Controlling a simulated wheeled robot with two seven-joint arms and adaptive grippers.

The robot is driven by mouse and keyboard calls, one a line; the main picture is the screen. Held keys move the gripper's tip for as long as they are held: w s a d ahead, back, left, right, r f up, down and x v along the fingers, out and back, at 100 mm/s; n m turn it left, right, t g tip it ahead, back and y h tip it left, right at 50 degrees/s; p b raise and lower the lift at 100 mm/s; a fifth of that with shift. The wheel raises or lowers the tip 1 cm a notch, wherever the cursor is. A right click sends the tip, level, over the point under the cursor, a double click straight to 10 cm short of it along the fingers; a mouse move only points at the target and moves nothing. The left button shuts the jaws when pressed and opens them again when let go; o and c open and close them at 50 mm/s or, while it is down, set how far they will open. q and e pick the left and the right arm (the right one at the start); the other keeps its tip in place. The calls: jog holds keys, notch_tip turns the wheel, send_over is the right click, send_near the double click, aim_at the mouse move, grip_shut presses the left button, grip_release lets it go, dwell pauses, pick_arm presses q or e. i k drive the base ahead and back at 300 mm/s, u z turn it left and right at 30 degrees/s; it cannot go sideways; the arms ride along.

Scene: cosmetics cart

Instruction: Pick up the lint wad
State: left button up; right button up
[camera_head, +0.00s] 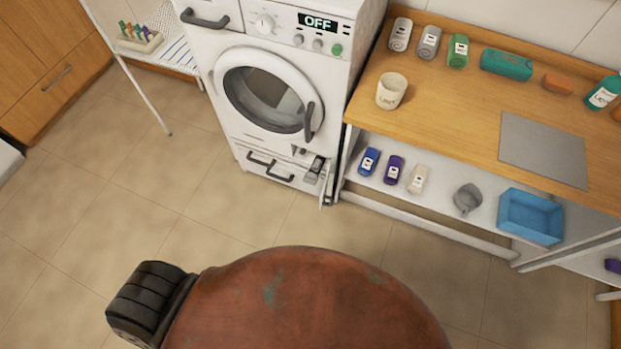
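I cannot clearly pick out the lint wad. At the lower right front of the white washing machine (232,90), a small hatch (327,184) stands open. A small grey piece (318,164) shows in the opening there, too small to tell whether it is lint. A cream cup (391,91) with a dark label, which seems to read "Lint", stands on the left end of the wooden counter (440,110). What is inside the cup is not clear. Neither of my grippers is in view.
Bottles, a teal case (506,65) and an orange bar (557,83) line the counter's back, with a grey mat (543,150) in front. The shelf below holds small bottles, a grey jug (467,198) and a blue tray (531,216). The tiled floor before the machine is clear.

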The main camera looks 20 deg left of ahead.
aim_at(317, 163)
jog(key=u, duration=2.25)
jog(key=i, duration=2.25)
jog(key=z, duration=2.7)
